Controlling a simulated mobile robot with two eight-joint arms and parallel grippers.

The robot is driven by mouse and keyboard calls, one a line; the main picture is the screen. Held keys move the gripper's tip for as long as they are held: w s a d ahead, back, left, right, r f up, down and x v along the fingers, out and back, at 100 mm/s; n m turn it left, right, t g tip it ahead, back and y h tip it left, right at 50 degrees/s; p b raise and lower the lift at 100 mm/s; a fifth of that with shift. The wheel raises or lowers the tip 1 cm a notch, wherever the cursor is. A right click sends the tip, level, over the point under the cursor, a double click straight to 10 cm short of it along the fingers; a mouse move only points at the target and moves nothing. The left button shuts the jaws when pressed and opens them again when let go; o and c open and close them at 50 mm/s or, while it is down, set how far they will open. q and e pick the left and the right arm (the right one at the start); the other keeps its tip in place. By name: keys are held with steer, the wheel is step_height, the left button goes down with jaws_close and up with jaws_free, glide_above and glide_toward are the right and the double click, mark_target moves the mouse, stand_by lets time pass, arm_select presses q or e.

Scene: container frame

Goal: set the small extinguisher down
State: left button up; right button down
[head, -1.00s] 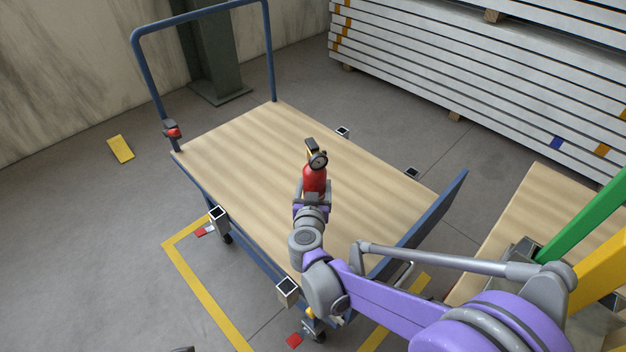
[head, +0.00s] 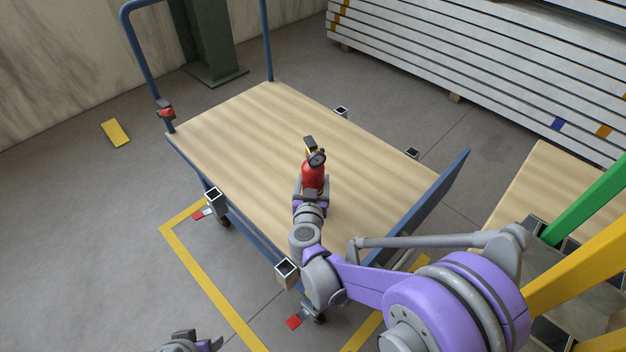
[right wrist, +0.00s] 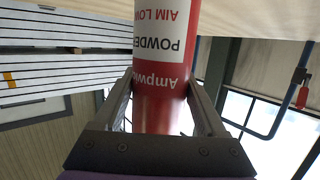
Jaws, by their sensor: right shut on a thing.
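The small red extinguisher (head: 313,174), with a black handle and a round gauge on top, stands about upright over the wooden deck of the trolley (head: 250,130). My right gripper (head: 311,190) is shut around its body from the near side. In the right wrist view both fingers (right wrist: 163,100) flank the red cylinder (right wrist: 160,75), whose white label appears upside down. Its base is out of that view, so I cannot tell whether it touches the deck. Part of my left gripper (head: 188,342) shows at the bottom edge of the head view; its jaws are unclear.
The deck around the extinguisher is clear. The trolley has a blue handle frame (head: 266,40) at the far left end and a blue end board (head: 430,205) at right. Square post sockets (head: 287,268) line its sides. A stack of white panels (head: 480,60) lies behind.

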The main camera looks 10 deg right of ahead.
jaws_free()
steer(key=shift+r, duration=0.2)
steer(key=p+v, duration=0.2)
steer(key=v, duration=1)
